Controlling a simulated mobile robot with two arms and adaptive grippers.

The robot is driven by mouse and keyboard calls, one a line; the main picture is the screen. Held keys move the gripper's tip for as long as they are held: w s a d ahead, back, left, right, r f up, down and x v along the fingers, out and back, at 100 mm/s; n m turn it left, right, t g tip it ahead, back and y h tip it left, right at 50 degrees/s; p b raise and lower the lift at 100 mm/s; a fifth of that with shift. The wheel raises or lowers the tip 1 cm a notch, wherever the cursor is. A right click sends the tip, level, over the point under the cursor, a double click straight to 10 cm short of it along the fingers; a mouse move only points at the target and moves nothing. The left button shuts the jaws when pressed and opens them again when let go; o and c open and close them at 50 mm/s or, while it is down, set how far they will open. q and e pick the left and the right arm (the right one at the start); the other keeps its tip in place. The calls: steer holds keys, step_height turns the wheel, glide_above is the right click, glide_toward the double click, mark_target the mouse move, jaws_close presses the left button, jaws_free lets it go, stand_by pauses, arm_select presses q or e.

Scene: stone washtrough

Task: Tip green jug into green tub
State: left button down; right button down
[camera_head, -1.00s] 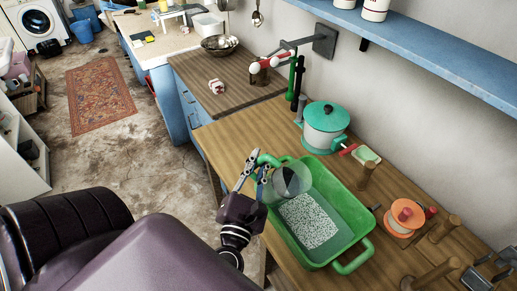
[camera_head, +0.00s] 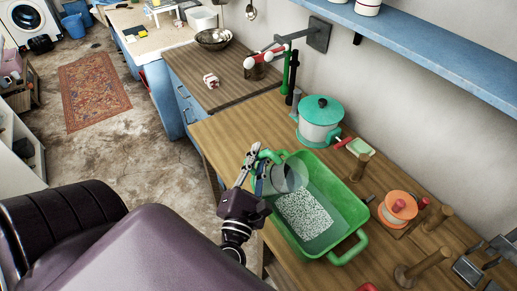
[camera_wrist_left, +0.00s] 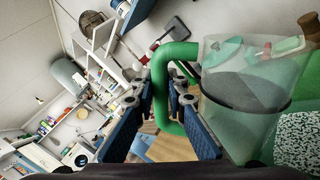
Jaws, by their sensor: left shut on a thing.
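The green jug (camera_head: 290,177) has a clear body and a green handle. It is over the left end of the green tub (camera_head: 338,192). My left gripper (camera_head: 256,171) is shut on the jug's handle, outside the tub's left edge. In the left wrist view the fingers (camera_wrist_left: 160,92) clasp the green handle (camera_wrist_left: 166,62), with the clear jug body (camera_wrist_left: 236,100) to their right. White speckled grains (camera_head: 304,217) lie on the tub floor beside the jug. I cannot tell how much is inside the jug. My right gripper is out of view.
A teal-lidded pot (camera_head: 319,120) stands behind the tub. An orange spool (camera_head: 398,207) and wooden pegs (camera_head: 430,262) are to the right. A bottle rack (camera_head: 282,62) stands at the back, and a blue shelf (camera_head: 440,60) juts from the wall. Bare wood (camera_head: 225,130) lies left of the tub.

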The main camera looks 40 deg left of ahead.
mark_target(273, 159)
arm_select(q)
steer(key=shift+r, duration=0.1)
steer(key=shift+w+d+r+m+p, duration=0.15)
steer(key=shift+d+r+m+p, duration=0.1)
steer(key=shift+d+m+p, duration=0.35)
steer(key=shift+w+d+m+t, duration=0.1)
steer(key=shift+d+m+t, duration=0.15)
steer(key=shift+m, duration=0.25)
stand_by(0.7)
steer(key=shift+w+d+m+h, duration=0.1)
steer(key=shift+d+m+h, duration=0.35)
steer(key=shift+m, duration=0.35)
steer(key=shift+w+d+m+t+p, duration=0.1)
steer(key=shift+d+m+t+p, duration=0.2)
steer(key=shift+d+m, duration=0.2)
stand_by(0.5)
